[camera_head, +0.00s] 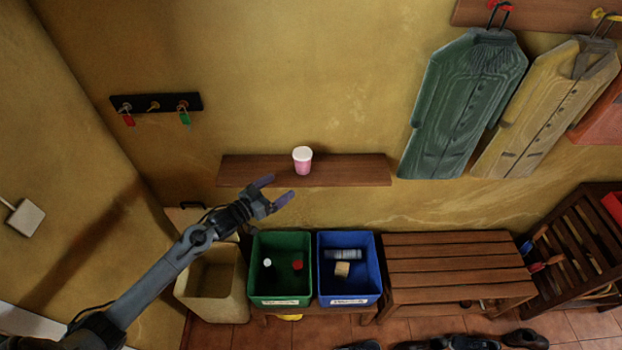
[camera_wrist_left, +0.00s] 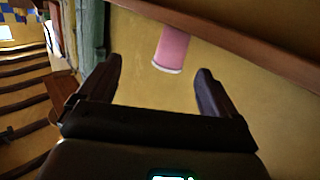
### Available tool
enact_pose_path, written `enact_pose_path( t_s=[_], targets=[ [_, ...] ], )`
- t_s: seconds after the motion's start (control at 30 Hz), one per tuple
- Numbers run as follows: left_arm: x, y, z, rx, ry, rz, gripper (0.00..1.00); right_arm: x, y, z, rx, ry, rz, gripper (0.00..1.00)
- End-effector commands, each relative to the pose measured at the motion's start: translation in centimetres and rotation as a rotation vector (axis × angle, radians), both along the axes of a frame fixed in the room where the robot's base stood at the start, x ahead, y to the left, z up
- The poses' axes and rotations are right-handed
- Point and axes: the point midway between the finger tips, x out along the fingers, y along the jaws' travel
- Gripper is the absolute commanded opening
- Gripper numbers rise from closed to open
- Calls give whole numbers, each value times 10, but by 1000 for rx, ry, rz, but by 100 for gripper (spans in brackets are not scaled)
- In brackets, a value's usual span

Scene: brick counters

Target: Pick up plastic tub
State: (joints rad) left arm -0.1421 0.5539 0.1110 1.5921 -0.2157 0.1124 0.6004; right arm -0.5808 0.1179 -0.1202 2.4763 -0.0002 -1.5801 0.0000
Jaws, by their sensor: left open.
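The plastic tub (camera_head: 302,164) is a small pink cup with a white lid, upright on a brown wall shelf (camera_head: 350,168). My left gripper (camera_head: 280,189) is open and empty, just below and left of the tub in the head view. In the left wrist view the tub (camera_wrist_left: 173,48) shows beyond the open fingers of my left gripper (camera_wrist_left: 160,78), roughly between their tips and not touching them. My right gripper does not show in either view.
A green bin (camera_head: 281,302) and a blue bin (camera_head: 349,300) with small items stand below the shelf, beside a beige bin (camera_head: 214,308). A wooden bench (camera_head: 455,265) stands right of them. The shelf around the tub is clear.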

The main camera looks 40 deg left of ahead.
Motion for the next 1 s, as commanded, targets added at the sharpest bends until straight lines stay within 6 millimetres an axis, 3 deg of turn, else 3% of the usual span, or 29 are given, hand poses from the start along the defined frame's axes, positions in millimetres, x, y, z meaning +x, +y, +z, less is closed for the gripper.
enact_pose_path(
  t_s=[0.03, 0.2, 0.7, 1.0],
  targets=[
    [10, 12, -7, 21, -22, 8, 92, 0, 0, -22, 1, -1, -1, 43],
    [27, 24, 10, 52, -74, 13, 92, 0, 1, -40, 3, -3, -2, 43],
    [79, 17, 17, 52, -92, 14, 92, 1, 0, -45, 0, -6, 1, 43],
    [93, 14, 18, 53, -93, 13, 92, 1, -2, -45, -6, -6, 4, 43]
  ],
)
